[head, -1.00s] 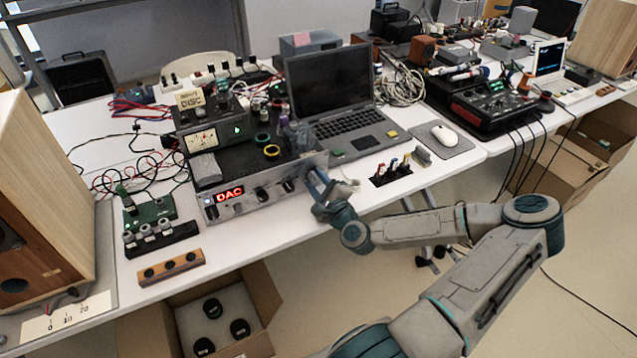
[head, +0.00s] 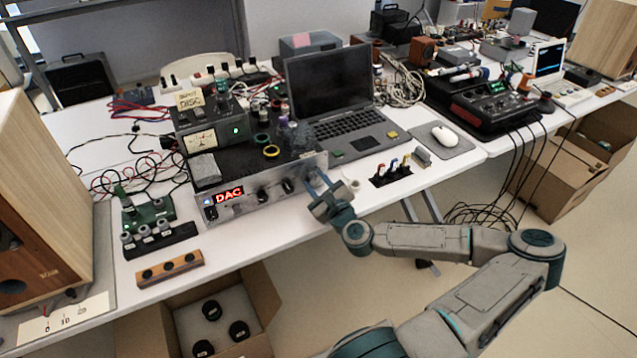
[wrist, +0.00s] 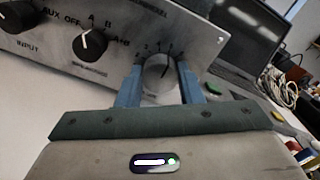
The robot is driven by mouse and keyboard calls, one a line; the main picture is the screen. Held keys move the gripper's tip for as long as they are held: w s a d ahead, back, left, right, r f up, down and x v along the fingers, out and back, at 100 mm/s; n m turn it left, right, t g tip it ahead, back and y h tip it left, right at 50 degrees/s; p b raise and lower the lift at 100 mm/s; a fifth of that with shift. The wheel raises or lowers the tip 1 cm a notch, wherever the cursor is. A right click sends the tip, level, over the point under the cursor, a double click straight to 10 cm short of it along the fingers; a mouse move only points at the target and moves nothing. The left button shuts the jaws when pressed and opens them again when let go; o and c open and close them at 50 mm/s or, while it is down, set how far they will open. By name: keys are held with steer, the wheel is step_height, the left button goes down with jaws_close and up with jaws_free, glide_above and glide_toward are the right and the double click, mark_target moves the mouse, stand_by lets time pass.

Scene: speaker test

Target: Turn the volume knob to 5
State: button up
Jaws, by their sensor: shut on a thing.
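The volume knob is the silver round knob (wrist: 158,77) at the right end of the amplifier's front panel in the wrist view. My gripper (wrist: 160,84) has one blue finger on each side of it and is shut on it. A dark pointer mark on the knob points roughly up in that view. Small scale marks ring its top, but the numerals are too blurred to read. In the head view my gripper (head: 318,182) is at the right end of the silver amplifier (head: 240,208), whose red display reads DAC; the fingers largely hide the knob there.
Black selector knobs (wrist: 90,45) sit left of the volume knob on the panel. A laptop (head: 350,125) stands close behind and right of the amplifier. A small white cup (head: 352,186) is just right of my gripper. Open floor lies in front of the table.

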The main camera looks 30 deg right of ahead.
steer(key=o, duration=1)
steer(key=shift+c, duration=0.2)
steer(key=shift+s, duration=0.1)
steer(key=s, duration=0.3)
steer(key=s+p, duration=0.1)
steer(key=s, duration=0.4)
steer(key=shift+s+d+r, duration=0.25)
steer(key=shift+s, duration=0.1)
steer(key=shift+s+f+p, duration=0.15)
steer(key=shift+s+p, duration=1.1)
steer(key=shift+s+f+p, duration=0.15)
steer(key=shift+s+p, duration=1.05)
steer(key=shift+p, duration=0.05)
